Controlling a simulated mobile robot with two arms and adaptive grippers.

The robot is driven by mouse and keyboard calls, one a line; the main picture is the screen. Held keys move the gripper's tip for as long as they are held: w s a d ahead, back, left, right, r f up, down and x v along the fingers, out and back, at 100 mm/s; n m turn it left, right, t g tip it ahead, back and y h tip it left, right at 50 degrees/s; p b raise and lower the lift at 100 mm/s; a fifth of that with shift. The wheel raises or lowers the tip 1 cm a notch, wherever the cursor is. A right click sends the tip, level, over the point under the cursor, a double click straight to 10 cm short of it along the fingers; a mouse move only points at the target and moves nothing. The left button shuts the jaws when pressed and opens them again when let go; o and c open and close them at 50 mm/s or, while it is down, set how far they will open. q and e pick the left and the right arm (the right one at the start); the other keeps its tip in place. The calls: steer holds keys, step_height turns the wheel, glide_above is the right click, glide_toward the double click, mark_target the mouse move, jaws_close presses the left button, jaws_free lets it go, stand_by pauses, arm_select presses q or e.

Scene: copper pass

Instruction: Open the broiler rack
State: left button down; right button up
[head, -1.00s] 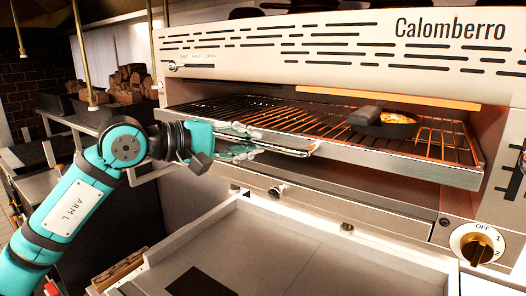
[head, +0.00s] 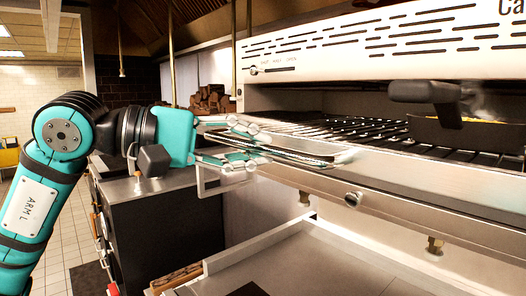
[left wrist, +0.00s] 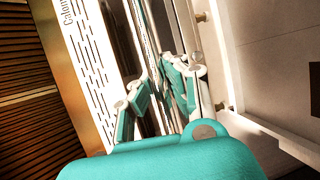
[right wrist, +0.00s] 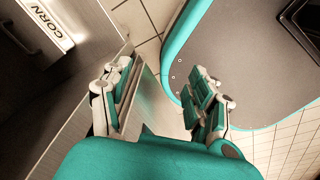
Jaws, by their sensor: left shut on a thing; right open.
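The broiler rack (head: 440,190) is a wire grid with a broad metal front rail, sticking out of the broiler opening. A dark pan (head: 465,133) with yellowish food lies on it. My left gripper (head: 292,148) is shut on the handle at the rack's left front. The left wrist view also shows the left gripper (left wrist: 155,95) with its fingers around the thin metal bar, which runs up between them. My right gripper (right wrist: 165,95) is open and empty, with tiled floor between its fingers. It is not in the head view.
The broiler housing (head: 390,40) has a slotted front and a small slider at left. Below the rack is a pale metal tray surface (head: 300,262). In the right wrist view, a panel labelled CORN (right wrist: 45,28) is at the left.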

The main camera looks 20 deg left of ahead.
arm_select(q)
steer(key=shift+r, duration=0.15)
steer(key=c, duration=1.3)
jaws_free()
steer(key=shift+a, duration=0.1)
steer(key=v, duration=1.2)
steer(key=shift+s, duration=0.1)
